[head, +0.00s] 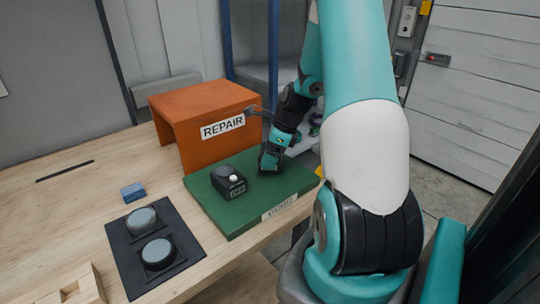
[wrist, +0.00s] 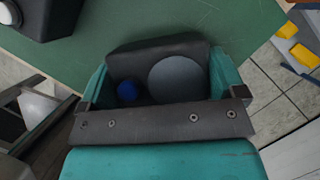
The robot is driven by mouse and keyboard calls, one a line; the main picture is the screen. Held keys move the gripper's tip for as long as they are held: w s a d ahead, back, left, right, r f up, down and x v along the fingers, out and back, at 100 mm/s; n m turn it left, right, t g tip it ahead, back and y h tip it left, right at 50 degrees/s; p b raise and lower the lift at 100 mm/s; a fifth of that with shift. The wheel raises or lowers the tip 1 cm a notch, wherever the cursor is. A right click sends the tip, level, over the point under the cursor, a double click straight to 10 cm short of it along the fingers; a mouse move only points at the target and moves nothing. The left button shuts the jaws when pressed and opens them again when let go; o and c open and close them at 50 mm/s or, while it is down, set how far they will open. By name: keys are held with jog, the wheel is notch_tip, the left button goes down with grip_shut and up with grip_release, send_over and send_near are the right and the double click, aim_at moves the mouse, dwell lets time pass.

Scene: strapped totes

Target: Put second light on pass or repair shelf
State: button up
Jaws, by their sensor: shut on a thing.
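My gripper (head: 270,160) is low over the far right part of the green board (head: 215,213). In the wrist view my gripper (wrist: 162,88) is shut on a dark light (wrist: 150,62) with a grey round lens and a blue button. The held light is mostly hidden in the head view, and I cannot tell whether it touches the board. Another black light (head: 228,183) with a whitish knob stands on the board to the left. The orange repair shelf (head: 190,97), labelled REPAIR, stands behind the board. The board's front label is hard to read.
A black plate (head: 122,240) with two grey round pads lies on the wooden table (head: 70,205). A small blue block (head: 132,192) lies behind it, and a wooden piece (head: 82,290) is at the front left. The table's right edge is close to the board.

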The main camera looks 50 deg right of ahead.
jog(key=shift+f, duration=0.6)
jog(key=shift+f, duration=0.1)
jog(key=o, duration=0.9)
